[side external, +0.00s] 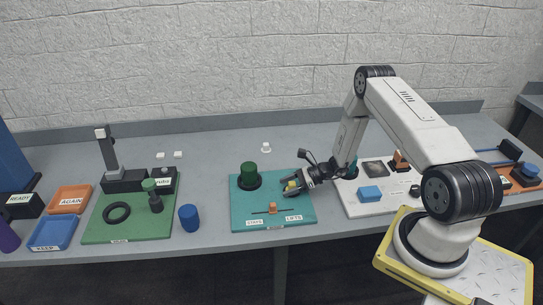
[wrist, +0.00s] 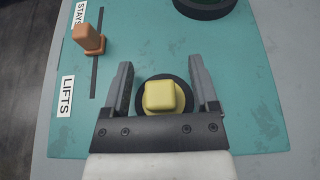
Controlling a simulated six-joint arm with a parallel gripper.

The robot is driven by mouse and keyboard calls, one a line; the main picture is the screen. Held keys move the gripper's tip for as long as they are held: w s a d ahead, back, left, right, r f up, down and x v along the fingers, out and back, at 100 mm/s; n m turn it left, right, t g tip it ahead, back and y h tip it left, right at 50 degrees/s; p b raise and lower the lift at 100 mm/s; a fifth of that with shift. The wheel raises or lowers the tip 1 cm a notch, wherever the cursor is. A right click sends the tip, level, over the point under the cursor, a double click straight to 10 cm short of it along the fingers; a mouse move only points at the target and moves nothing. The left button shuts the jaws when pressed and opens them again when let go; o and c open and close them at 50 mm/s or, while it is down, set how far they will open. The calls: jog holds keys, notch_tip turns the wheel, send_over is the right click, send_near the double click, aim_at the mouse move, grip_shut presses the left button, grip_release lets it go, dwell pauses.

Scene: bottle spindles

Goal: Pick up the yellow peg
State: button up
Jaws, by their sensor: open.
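The yellow peg (wrist: 160,96) stands in a dark round base on the teal board (wrist: 250,100). In the wrist view it sits between the two fingers of my open gripper (wrist: 162,82), with a gap on each side. In the side view the yellow peg (side external: 292,184) is partly hidden by my gripper (side external: 293,187), which reaches in from the right. Whether the fingers touch the base cannot be told.
A green cylinder (side external: 249,172) on a dark ring stands at the board's back left. A blue cylinder (side external: 189,217) stands left of the board.

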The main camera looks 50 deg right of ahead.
jog(key=shift+w+a, duration=0.1)
dwell(0.4)
grip_shut()
jog(key=shift+r, duration=0.1)
jog(key=shift+r, duration=1.1)
jog(key=s+a+r, duration=0.4)
jog(key=s+r, duration=0.6)
jog(key=s, duration=0.3)
jog(key=shift+s+r, duration=0.2)
jog(key=shift+r, duration=0.05)
